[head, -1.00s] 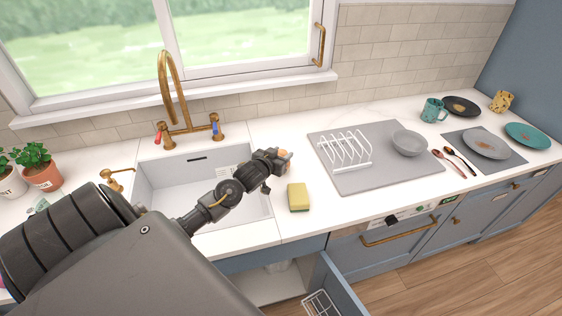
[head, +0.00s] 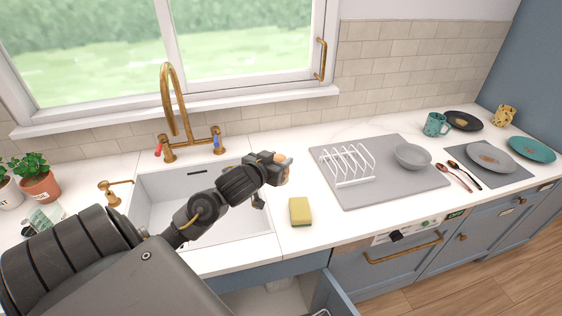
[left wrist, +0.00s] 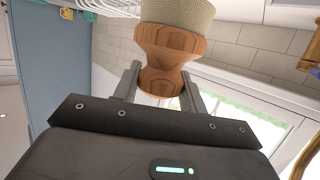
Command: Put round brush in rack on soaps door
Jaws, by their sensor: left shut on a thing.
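My left gripper (head: 279,163) is above the counter at the right edge of the sink. It is shut on the round brush (left wrist: 170,45), held by its turned wooden body between the two fingers, with pale bristles at the top of the left wrist view. In the head view only a small tan part of the brush shows at the fingers. The blue cupboard door (head: 338,296) below the counter stands open. A sliver of the white wire rack (head: 322,313) on it shows at the bottom edge; the rest is cut off. My right gripper is not in view.
A yellow sponge (head: 300,211) lies on the counter just below the gripper. The white sink (head: 160,215) and brass tap (head: 172,110) are to the left. A grey board (head: 400,190) with a white dish rack (head: 347,165) and bowl (head: 412,156) is to the right.

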